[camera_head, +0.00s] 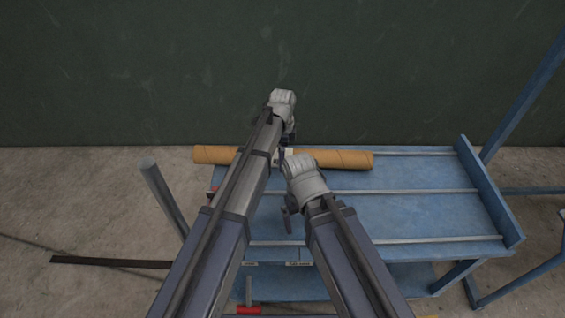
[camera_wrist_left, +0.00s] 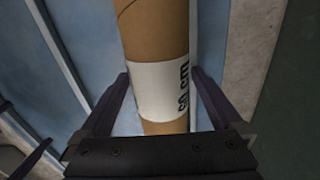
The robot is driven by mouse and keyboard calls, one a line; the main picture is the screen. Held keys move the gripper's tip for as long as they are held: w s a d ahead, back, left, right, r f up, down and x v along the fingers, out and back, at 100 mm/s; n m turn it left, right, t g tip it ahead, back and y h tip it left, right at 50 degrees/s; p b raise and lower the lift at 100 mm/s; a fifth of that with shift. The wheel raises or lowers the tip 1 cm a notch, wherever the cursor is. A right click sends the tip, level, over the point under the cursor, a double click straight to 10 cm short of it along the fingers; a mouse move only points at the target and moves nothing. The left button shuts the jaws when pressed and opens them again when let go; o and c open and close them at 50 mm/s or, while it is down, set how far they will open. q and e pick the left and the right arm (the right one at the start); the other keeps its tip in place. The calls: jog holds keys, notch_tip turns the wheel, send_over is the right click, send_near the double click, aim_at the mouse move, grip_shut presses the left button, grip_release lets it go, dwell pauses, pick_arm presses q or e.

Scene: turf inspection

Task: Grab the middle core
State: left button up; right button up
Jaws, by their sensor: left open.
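One cardboard core (camera_head: 340,159), a long tan tube, lies across the far side of the blue rack and overhangs its left end. No other core shows. In the left wrist view the core (camera_wrist_left: 155,35) has a white label (camera_wrist_left: 158,90) with black lettering ending in "cm". My left gripper (camera_wrist_left: 163,88) is open, one finger on each side of the core at the label; I cannot tell whether they touch it. In the head view my left gripper (camera_head: 287,138) is over the core's middle, partly hidden by its wrist. My right gripper (camera_head: 289,212) is over the rack's nearer part, mostly hidden.
The blue rack (camera_head: 400,205) has grey rails (camera_head: 430,191) running across it and a raised right end wall (camera_head: 490,195). Its nearer rows look empty on the right. Small labels (camera_head: 299,263) sit on its front edge. Blue frame posts (camera_head: 525,100) stand at right; a dark green wall (camera_head: 150,70) is behind.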

pick_arm(q)
grip_shut()
dwell(0.8)
